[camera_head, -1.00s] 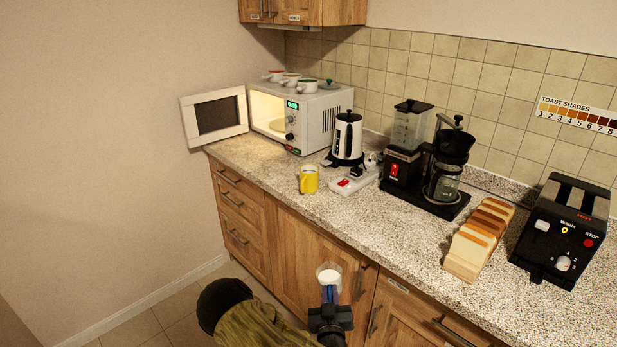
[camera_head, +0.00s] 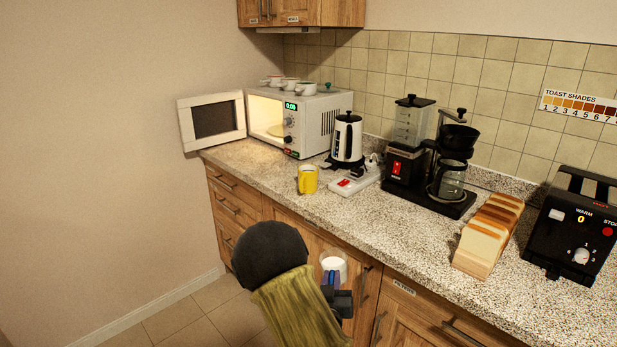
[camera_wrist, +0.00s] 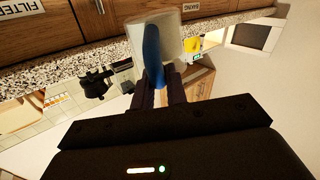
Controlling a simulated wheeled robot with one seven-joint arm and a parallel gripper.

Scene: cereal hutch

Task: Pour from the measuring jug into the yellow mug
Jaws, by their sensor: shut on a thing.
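The yellow mug (camera_head: 308,180) stands upright on the counter, left of the white power strip. The measuring jug (camera_head: 334,262) is a clear cup with white contents and a blue handle, in front of the cabinet doors and below the counter edge in the head view. My gripper (camera_head: 331,284) is shut on the jug's blue handle. The wrist view shows the jug (camera_wrist: 172,38) beyond my gripper (camera_wrist: 163,84), with the blue handle between the fingers. The jug looks about upright and is apart from the mug.
The granite counter (camera_head: 385,232) has free room in front of the mug. A white power strip (camera_head: 354,183), kettle (camera_head: 347,140), coffee maker (camera_head: 440,165), sliced bread (camera_head: 488,235) and toaster (camera_head: 572,230) stand along it. The microwave (camera_head: 310,122) has its door open at the left.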

